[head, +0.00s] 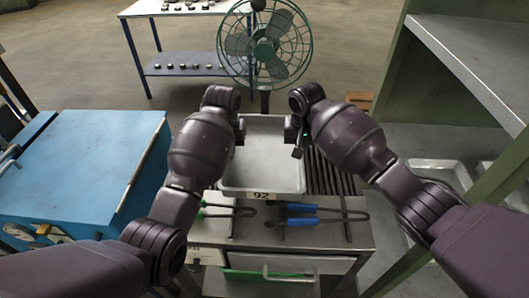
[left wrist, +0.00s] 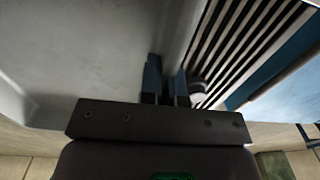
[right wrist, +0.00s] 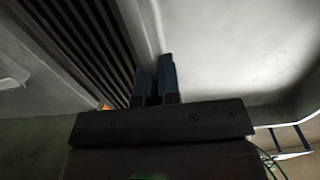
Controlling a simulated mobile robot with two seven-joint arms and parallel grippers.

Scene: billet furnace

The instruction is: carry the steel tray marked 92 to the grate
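The steel tray marked 92 (head: 262,165) is a shallow grey pan in the middle of the head view, its number plate on the front edge. It lies over a rack of dark slats (head: 330,176); whether it rests on them or hangs just above I cannot tell. My left gripper (left wrist: 166,88) is at its left rim and my right gripper (right wrist: 154,85) at its right rim. In both wrist views the blue fingers are close together with the rim running between them. In the head view the fingertips are mostly hidden by my wrists. The tray looks empty and level.
Green-handled tongs (head: 228,210) and blue-handled tongs (head: 302,209) lie on the bench in front of the tray. A blue cabinet (head: 75,165) stands at left, a green fan (head: 266,48) behind, a grey shelf unit (head: 455,55) at right. A table (head: 150,8) stands farther back.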

